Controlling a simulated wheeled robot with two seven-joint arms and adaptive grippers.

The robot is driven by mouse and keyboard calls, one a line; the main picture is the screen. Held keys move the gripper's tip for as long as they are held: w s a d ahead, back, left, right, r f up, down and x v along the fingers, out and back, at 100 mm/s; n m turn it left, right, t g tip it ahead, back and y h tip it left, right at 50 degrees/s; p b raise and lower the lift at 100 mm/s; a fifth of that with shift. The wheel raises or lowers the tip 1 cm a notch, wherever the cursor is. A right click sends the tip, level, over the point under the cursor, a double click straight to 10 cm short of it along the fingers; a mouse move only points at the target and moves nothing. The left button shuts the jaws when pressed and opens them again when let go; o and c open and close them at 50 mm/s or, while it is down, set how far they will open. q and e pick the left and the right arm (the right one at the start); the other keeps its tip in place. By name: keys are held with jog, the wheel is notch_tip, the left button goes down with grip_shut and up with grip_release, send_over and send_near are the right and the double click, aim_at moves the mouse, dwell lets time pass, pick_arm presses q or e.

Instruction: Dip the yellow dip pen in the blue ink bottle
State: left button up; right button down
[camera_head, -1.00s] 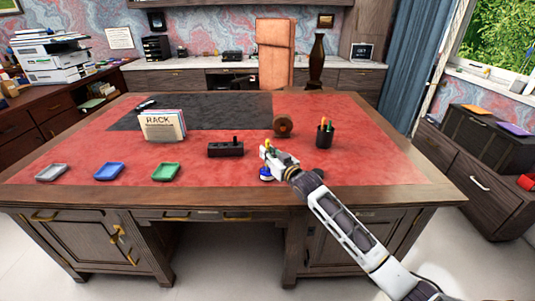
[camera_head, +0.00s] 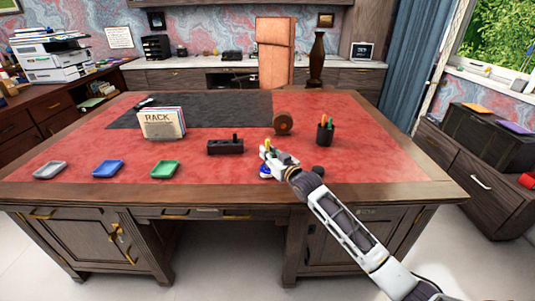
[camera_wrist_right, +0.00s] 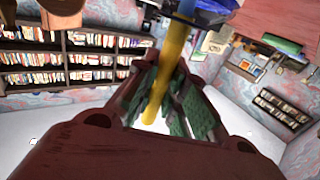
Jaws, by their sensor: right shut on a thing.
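My right gripper (camera_head: 268,152) is over the front right part of the red desk top. It is shut on the yellow dip pen (camera_wrist_right: 172,62), which runs between the fingers in the right wrist view. In the head view the pen's yellow end (camera_head: 268,144) shows at the fingertips. The blue ink bottle (camera_head: 265,170) stands on the desk right below the gripper, partly hidden by it. A blue shape at the top of the right wrist view lies by the pen's far end. I cannot tell whether the tip is inside the bottle. My left gripper is not in view.
A dark pen stand (camera_head: 226,147) lies left of the gripper. A pencil cup (camera_head: 325,134) and a round brown object (camera_head: 283,124) stand behind it. A book rack (camera_head: 162,124) and grey, blue (camera_head: 108,168) and green trays are further left. A small dark round thing (camera_head: 318,169) is beside my arm.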

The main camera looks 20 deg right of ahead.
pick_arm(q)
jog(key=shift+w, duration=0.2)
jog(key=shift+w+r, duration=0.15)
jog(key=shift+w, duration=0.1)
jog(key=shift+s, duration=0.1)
pick_arm(e)
jog(key=shift+f, duration=0.2)
dwell(0.3)
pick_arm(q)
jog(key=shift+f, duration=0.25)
pick_arm(e)
jog(key=shift+f, duration=0.5)
dwell(0.9)
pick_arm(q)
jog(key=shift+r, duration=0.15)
